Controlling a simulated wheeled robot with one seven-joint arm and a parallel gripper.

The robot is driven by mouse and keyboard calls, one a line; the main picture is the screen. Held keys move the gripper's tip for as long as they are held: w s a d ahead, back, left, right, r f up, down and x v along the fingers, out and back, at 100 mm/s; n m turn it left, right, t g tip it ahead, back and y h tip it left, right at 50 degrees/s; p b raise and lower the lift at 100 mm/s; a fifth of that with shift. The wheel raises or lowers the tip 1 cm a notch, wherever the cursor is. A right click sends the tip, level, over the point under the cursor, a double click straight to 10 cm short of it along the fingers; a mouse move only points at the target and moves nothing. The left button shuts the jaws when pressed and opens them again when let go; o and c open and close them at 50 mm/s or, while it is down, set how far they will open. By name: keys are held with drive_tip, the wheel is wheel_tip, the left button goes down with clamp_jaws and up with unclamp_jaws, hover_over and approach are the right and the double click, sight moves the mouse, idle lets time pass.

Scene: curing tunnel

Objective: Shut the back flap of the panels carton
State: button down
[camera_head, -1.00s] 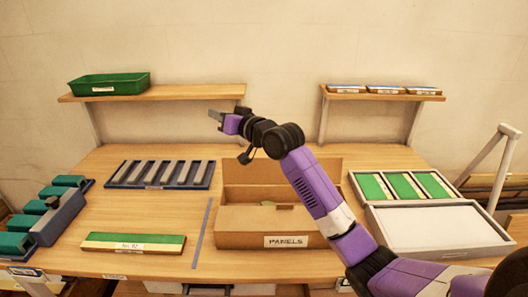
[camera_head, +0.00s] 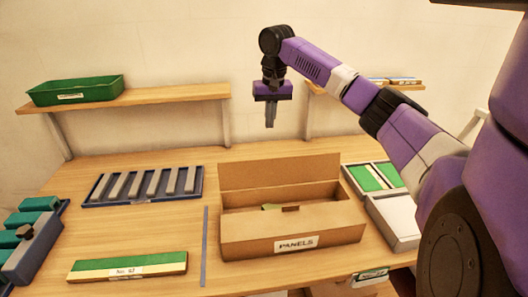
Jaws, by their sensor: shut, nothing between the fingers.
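The panels carton (camera_head: 255,234) stands on the table in the middle of the view, with a "PANELS" label on its front wall. Its back flap (camera_head: 240,173) stands up, roughly upright, behind the opening. A greenish thing (camera_head: 272,207) shows inside the carton. My gripper (camera_head: 270,125) points down in the air above the back flap, apart from it, shut and empty.
A blue tray of grey bars (camera_head: 98,191) lies left of the carton. A green and cream block (camera_head: 85,266) lies front left, beside a grey strip (camera_head: 205,240). A tray with green panels (camera_head: 355,182) and a grey-white box (camera_head: 398,236) stand right. Shelves (camera_head: 150,97) line the wall.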

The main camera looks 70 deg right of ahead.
sight(281, 170)
drive_tip(key=s+a+f+p, duration=0.2)
drive_tip(key=s+a+f, duration=0.1)
drive_tip(key=f, duration=0.6)
drive_tip(key=shift+a+m+g+p, duration=0.3)
drive_tip(key=shift+a+m+p, duration=0.1)
drive_tip(key=shift+a, duration=0.15)
drive_tip(key=shift+s, duration=0.1)
